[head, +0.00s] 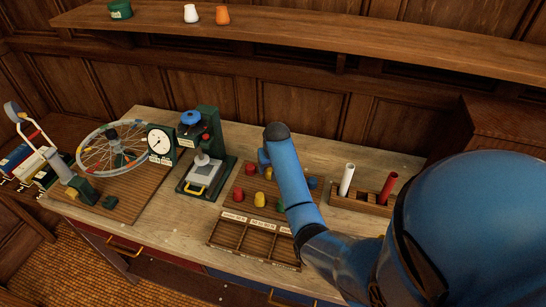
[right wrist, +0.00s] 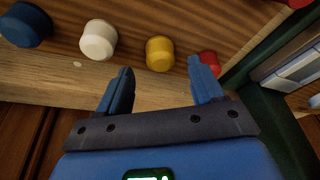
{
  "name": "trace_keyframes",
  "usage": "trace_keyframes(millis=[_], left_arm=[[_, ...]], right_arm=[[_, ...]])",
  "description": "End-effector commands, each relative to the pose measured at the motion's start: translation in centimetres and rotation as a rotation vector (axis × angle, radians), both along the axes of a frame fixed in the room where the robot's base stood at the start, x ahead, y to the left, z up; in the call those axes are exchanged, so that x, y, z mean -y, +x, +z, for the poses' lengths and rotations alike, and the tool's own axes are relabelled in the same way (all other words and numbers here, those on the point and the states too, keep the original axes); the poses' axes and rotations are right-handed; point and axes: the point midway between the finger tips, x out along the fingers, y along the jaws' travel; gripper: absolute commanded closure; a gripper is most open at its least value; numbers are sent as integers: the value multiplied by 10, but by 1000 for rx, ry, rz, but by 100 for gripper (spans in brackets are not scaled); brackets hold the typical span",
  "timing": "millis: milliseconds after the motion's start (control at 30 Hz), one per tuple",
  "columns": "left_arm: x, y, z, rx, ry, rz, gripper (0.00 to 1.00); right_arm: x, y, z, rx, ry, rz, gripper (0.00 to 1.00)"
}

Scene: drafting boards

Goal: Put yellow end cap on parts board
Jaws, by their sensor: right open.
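A brown board (head: 238,182) on the bench bears several coloured caps. A yellow cap (head: 268,173) stands upright in its back row, beside a red cap (head: 250,168). In the right wrist view this yellow cap (right wrist: 160,54) lies beyond and between the two fingertips, with a gap to both. A second yellow cap (head: 259,199) stands in the front row. My right gripper (head: 263,158) is open and empty at the board's back edge; it also shows in the right wrist view (right wrist: 160,75). My forearm hides part of the board. My left gripper is out of view.
A white cap (right wrist: 98,40) and a blue cap (right wrist: 26,25) stand in the same row. A press (head: 205,165) stands left of the board. A divided tray (head: 215,237) lies in front. A holder (head: 345,201) with white and red tubes stands right.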

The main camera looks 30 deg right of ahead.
Motion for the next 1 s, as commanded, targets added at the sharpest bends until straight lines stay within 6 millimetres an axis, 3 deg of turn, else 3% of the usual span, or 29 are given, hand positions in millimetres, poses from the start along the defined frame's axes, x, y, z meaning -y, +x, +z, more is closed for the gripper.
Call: trace_keyframes(millis=[200, 400, 633, 1000], left_arm=[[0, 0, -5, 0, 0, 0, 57], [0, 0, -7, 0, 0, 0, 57], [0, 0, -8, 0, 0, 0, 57], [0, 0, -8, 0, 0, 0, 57]], right_arm=[[-4, -10, 39, 5, -2, 0, 33], [-7, -18, 66, 5, -2, 1, 33], [-8, -23, 77, 1, -1, 1, 33], [-9, -23, 76, 5, -1, 1, 33]])
